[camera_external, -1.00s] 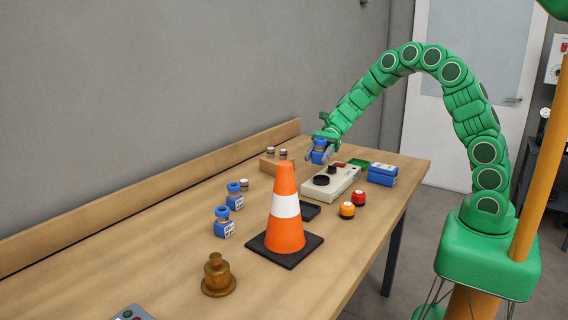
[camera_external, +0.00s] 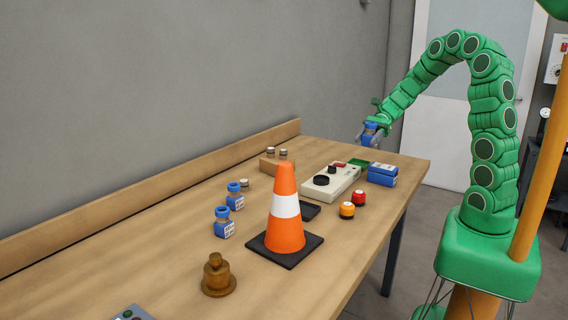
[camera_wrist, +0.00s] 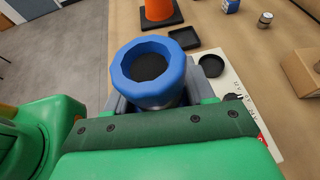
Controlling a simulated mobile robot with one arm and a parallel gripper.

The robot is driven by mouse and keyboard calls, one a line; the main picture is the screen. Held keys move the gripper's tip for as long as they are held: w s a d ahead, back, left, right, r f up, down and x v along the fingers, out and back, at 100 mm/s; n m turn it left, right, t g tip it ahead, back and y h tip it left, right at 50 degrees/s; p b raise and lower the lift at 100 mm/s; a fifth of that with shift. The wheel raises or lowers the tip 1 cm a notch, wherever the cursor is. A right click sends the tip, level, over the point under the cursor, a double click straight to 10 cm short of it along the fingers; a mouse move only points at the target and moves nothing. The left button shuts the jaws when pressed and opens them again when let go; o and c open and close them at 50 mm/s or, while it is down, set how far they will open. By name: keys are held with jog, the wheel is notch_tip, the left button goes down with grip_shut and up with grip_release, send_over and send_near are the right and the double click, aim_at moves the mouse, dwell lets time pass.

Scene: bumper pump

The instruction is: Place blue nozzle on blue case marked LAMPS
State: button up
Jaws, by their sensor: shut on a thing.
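My gripper (camera_external: 369,133) is shut on the blue nozzle (camera_external: 371,126) and holds it in the air above the far right part of the table. In the wrist view the blue nozzle (camera_wrist: 150,72) shows as a thick blue ring with a dark opening, between the grey jaws. The blue case (camera_external: 382,174) lies at the table's right edge, below and slightly right of my gripper, clear of the nozzle. It has a white band whose lettering is too small to read. The case is not visible in the wrist view.
A pale device with a black knob (camera_external: 321,180) lies left of the case. An orange cone (camera_external: 287,205) stands mid-table.

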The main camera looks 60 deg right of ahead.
jog(key=s+d+r+m+t, duration=0.1)
jog(key=s+d+m+t, duration=0.15)
jog(key=s, duration=0.55)
jog(key=s+d+r+m+t, duration=0.15)
jog(key=s+d, duration=0.25)
jog(key=s, duration=0.5)
send_over(401, 168)
jog(key=s, duration=0.2)
jog(key=shift+n+g+h, duration=0.3)
jog(key=shift+n+g, duration=0.1)
jog(key=f, duration=0.8)
jog(key=shift+a, duration=0.35)
jog(key=shift+w+d+f, duration=0.15)
jog(key=shift+w+f, duration=0.7)
jog(key=shift+f, duration=1.65)
jog(key=shift+f, duration=0.15)
jog(key=o, duration=1.2)
